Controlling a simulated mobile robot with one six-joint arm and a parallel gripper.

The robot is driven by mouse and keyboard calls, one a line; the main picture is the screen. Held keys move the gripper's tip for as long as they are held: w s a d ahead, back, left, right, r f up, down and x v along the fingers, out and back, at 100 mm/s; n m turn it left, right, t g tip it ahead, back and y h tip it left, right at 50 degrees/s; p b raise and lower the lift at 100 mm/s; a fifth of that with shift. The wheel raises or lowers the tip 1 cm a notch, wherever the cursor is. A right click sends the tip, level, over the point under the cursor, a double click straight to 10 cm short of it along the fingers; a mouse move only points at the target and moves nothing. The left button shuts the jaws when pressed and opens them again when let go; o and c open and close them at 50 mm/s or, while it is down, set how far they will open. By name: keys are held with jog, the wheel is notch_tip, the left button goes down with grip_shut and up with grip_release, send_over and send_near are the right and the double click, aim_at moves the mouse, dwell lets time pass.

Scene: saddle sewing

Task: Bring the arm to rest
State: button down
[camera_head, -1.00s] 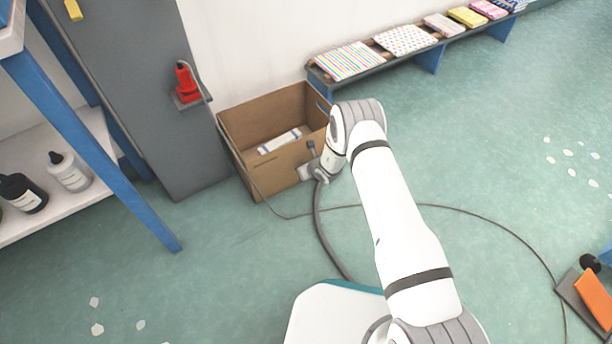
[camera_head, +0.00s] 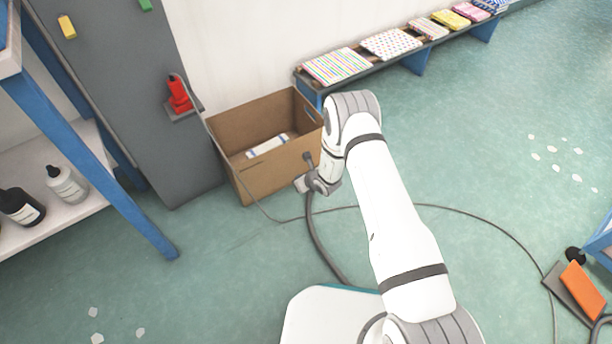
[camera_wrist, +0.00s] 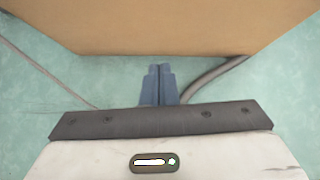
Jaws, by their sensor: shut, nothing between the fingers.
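My arm reaches out over the floor, and its wrist hangs low just in front of the cardboard box (camera_head: 283,172). In the wrist view my gripper (camera_wrist: 158,70) has its two blue-grey fingers together with nothing between them. The fingers point toward the side of the cardboard box (camera_wrist: 160,28), which fills the top of that view. In the head view the fingertips are too small or hidden to make out. A white packet (camera_head: 267,146) lies inside the box.
A cable (camera_head: 430,206) loops across the floor. A red device (camera_head: 179,95) sits on the grey panel. A low bench (camera_head: 418,62) holds several folded cloths. A blue-legged table (camera_head: 100,160) with bottles is at left. Open green floor (camera_head: 500,130) lies to the right.

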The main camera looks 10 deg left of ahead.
jog(key=p+v, duration=0.1)
jog(key=v, duration=0.4)
jog(key=shift+s+d+r+p, duration=0.2)
jog(key=shift+s+r+p, duration=0.05)
jog(key=shift+p, duration=0.1)
notch_tip(320, 180, up, 36)
jog(key=n+g+y+p, duration=0.2)
jog(key=n+y+p, duration=0.1)
jog(key=n+p, duration=0.7)
jog(key=s+d+r+n+g+p, duration=0.1)
jog(key=s+r+n+p, duration=0.15)
jog(key=r, duration=0.55)
jog(key=s+d+r+n+g+p, duration=0.1)
jog(key=s+r+n+p, duration=0.1)
jog(key=s+r+p, duration=0.35)
jog(key=s+d+r+n+h+p, duration=0.3)
jog(key=s+d+r, duration=0.4)
jog(key=r, duration=0.3)
jog(key=s+d+r+n+h+p, duration=0.3)
jog(key=s+d+r+n+p, duration=0.2)
jog(key=s+d+r+p, duration=0.2)
jog(key=s+d+r+n+h+p, duration=0.3)
jog(key=s+d+r, duration=0.4)
jog(key=d+r, duration=0.3)
notch_tip(320, 180, up, 5)
jog(key=shift+f+n+h+p, duration=0.15)
jog(key=shift+n+h+p, duration=0.15)
jog(key=shift+n+p, duration=0.45)
jog(key=shift+d, duration=0.1)
